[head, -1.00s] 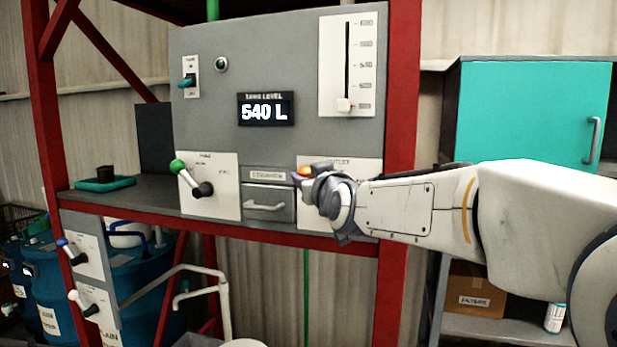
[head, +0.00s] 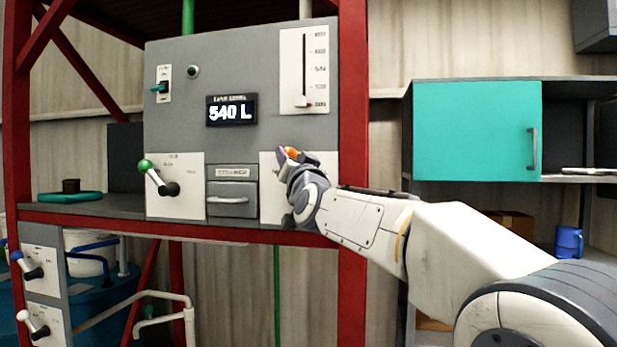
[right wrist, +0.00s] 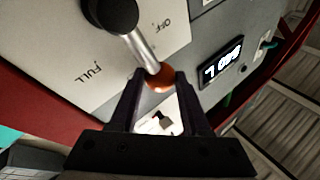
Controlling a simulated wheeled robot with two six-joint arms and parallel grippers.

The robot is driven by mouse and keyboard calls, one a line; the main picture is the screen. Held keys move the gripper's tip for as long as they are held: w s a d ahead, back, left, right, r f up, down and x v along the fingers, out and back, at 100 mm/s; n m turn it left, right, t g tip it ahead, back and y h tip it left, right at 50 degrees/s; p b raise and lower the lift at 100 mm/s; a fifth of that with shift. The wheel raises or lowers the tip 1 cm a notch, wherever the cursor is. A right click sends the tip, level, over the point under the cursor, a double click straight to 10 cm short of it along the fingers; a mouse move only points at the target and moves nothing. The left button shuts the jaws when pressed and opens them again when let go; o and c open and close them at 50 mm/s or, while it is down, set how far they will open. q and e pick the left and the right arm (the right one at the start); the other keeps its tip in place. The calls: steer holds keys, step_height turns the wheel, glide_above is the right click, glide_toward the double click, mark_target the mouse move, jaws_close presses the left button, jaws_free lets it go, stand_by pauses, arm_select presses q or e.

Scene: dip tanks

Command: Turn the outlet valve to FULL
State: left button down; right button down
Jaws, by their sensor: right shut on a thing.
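The outlet valve is a lever with an orange ball on a white plate (head: 268,188) at the right of the grey panel. In the right wrist view it has a black hub (right wrist: 110,14), a silver rod (right wrist: 142,52) and the orange ball (right wrist: 160,80). The rod points between the OFF (right wrist: 160,25) and FULL (right wrist: 90,75) marks. My right gripper (head: 289,153) is shut on the orange ball, which also shows in the head view (head: 292,152). My gripper and wrist hide the hub and much of the plate in the head view. My left gripper is out of view.
A green-balled lever (head: 158,177) and a drawer (head: 231,200) are left of the outlet plate. The display (head: 231,110) reads 540 L. A slider (head: 304,102) sits low on its scale above. A red post (head: 352,120) and teal cabinet (head: 475,130) stand to the right.

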steer(key=d+m+t+h+b, duration=0.1)
steer(key=m+h+b, duration=0.1)
steer(key=m, duration=0.2)
steer(key=d+f+m+t+h+b, duration=0.1)
steer(key=d+m+h+b, duration=0.1)
steer(key=m+b, duration=0.1)
steer(key=d+f+m+t+h+b, duration=0.1)
steer(key=d+m+h+b, duration=0.1)
steer(key=m, duration=0.3)
steer(key=shift+s+f+t+h+b, duration=0.1)
steer(key=shift+s+t+h+b, duration=0.25)
steer(key=shift+h+b, duration=0.25)
steer(key=shift+s+d+f+m+h+b, duration=0.1)
steer(key=shift+d+f+m+h+b, duration=0.1)
steer(key=shift+m+h, duration=0.5)
steer(key=shift+d+f+m+h+b, duration=0.1)
steer(key=shift+d+m+h+b, duration=0.25)
steer(key=shift+m, duration=0.6)
steer(key=shift+s+d+f+m+h+b, duration=0.1)
steer(key=shift+m+h, duration=0.55)
steer(key=shift+m, duration=0.2)
steer(key=shift+w+h, duration=0.1)
steer(key=shift+h, duration=0.2)
steer(key=c, duration=0.7)
jaws_free()
steer(key=b+v, duration=0.6)
steer(key=v, duration=0.4)
steer(key=shift+s+b, duration=0.3)
steer(key=shift+s, duration=0.05)
